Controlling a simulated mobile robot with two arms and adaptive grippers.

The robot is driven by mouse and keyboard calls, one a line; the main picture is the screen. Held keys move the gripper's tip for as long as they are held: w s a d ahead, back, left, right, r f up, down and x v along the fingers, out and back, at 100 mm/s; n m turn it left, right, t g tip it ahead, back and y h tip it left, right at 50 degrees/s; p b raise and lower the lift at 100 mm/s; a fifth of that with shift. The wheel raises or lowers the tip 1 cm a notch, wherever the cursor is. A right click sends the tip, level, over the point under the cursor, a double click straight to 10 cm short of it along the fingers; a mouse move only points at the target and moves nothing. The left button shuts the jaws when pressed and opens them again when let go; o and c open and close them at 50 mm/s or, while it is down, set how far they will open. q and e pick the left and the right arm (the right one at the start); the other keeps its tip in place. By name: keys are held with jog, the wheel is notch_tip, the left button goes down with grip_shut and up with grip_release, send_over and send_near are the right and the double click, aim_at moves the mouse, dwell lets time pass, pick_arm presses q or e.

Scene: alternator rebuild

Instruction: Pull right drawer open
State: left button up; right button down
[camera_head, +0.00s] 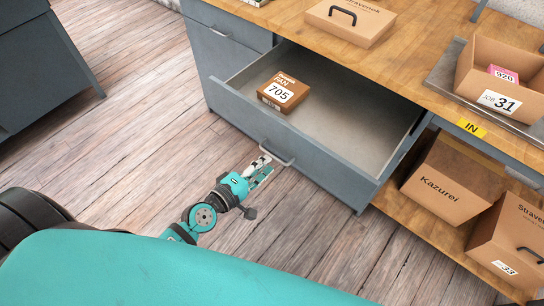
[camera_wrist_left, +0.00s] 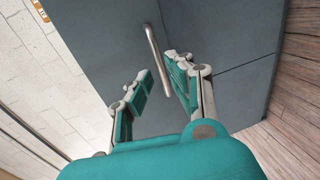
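The right drawer (camera_head: 302,152) is pulled far out of the workbench, its inside in view. Its grey front also shows in the left wrist view (camera_wrist_left: 230,35). The drawer's metal bar handle (camera_head: 277,154) is on that front and shows in the left wrist view (camera_wrist_left: 153,50). My left gripper (camera_head: 260,167) is at the handle. In the left wrist view its two fingers (camera_wrist_left: 162,85) are spread apart, with the handle's lower end between them in the picture. I cannot tell whether they touch it. My right gripper is not in view.
A brown box marked 705 (camera_head: 283,92) sits inside the drawer. Cardboard boxes marked Kazurei (camera_head: 440,190) and 33 (camera_head: 508,245) stand on the lower shelf to the right. A lidded box (camera_head: 350,20) and an open bin marked 31 (camera_head: 500,85) are on the benchtop. The floor before the drawer is clear.

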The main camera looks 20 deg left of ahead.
pick_arm(q)
jog(key=v, duration=0.7)
dwell(0.3)
jog(key=s+a+f+m+g+y+p, duration=0.1)
jog(key=s+a+f+m+g, duration=0.15)
jog(key=f, duration=0.55)
jog(key=s+a+f+m+g+y+p, duration=0.1)
jog(key=s+f+m, duration=0.15)
jog(key=f, duration=0.55)
jog(key=s+a+f+m+g+y+p, duration=0.1)
jog(key=s+a+f+m+g+y, duration=0.15)
jog(key=f, duration=0.55)
jog(key=s+d+f+m+g+p, duration=0.1)
jog(key=s+f+m+g, duration=0.2)
jog(key=s+f, duration=0.4)
jog(key=s+d+f+m+g+p, duration=0.1)
jog(key=s+f+m+g, duration=0.3)
jog(key=s, duration=1.1)
notch_tip(320, 180, down, 4)
jog(key=shift+f+m+g+y, duration=0.1)
jog(key=shift+m+g+y, duration=0.3)
jog(key=shift+m, duration=0.65)
